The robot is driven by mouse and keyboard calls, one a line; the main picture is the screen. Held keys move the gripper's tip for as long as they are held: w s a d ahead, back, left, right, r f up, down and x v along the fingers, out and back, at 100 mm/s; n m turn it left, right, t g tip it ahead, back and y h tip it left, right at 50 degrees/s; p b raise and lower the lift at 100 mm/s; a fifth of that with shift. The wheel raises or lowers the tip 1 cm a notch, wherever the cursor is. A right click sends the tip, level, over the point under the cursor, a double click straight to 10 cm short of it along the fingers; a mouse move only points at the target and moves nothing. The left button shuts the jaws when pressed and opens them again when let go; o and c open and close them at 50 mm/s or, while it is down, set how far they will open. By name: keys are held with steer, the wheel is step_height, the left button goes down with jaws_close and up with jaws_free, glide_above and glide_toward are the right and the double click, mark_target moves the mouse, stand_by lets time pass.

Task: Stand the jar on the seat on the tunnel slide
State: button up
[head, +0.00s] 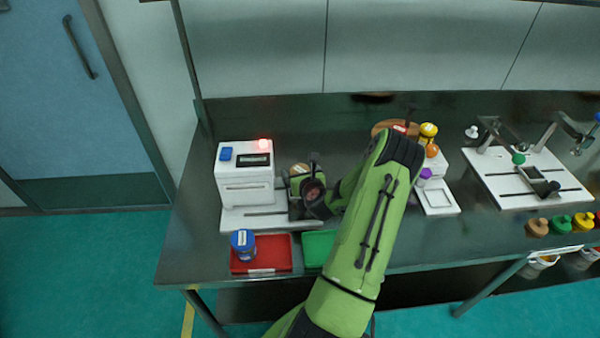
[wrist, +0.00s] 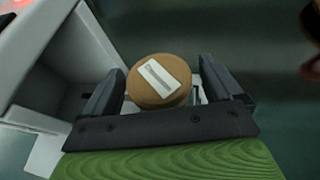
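A jar with a brown lid and a white label (wrist: 158,81) sits between the two dark fingers of my gripper (wrist: 165,88) in the wrist view. A narrow gap shows between lid and right finger; the left finger is close to the lid, and contact there is unclear. In the head view the jar's lid (head: 299,169) shows behind my gripper (head: 303,190), right of the white machine (head: 245,180). The machine's white slide base (head: 240,221) runs to the right beneath my gripper. The seat and the jar's foot are hidden, so I cannot tell what the jar stands on.
A blue-lidded jar (head: 242,240) stands on a red tray (head: 275,256) at the front edge. A green tray (head: 318,247) lies beside it. A white fixture (head: 522,180) and several coloured knobbed lids are at the right. The bench behind the machine is clear.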

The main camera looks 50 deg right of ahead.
steer(key=shift+r, duration=0.1)
steer(key=shift+s+a+r, duration=0.15)
steer(key=shift+s, duration=0.1)
steer(key=v, duration=1)
steer(key=w+a+r+n+g+y, duration=0.1)
steer(key=w+a+r+n+y, duration=0.15)
steer(key=a+n, duration=0.55)
steer(key=w+a+r+n+y, duration=0.1)
steer(key=w+a+n+y, duration=0.25)
steer(key=a+n, duration=0.45)
steer(key=w+a+r+n+g+y, duration=0.1)
steer(key=w+a+r+n+y, duration=0.15)
steer(key=a+n, duration=0.55)
steer(key=s+a+r+n+g, duration=0.1)
steer(key=s+a+r+n, duration=0.4)
steer(key=s+r+n, duration=0.2)
steer(key=s+a+r+n+g, duration=0.2)
steer(key=s+a+r+n, duration=0.3)
steer(key=s+n, duration=0.6)
step_height(320, 180, up, 2)
steer(key=shift+a+r+n+p, duration=0.2)
steer(key=shift+n+p, duration=0.15)
steer(key=shift+n, duration=0.35)
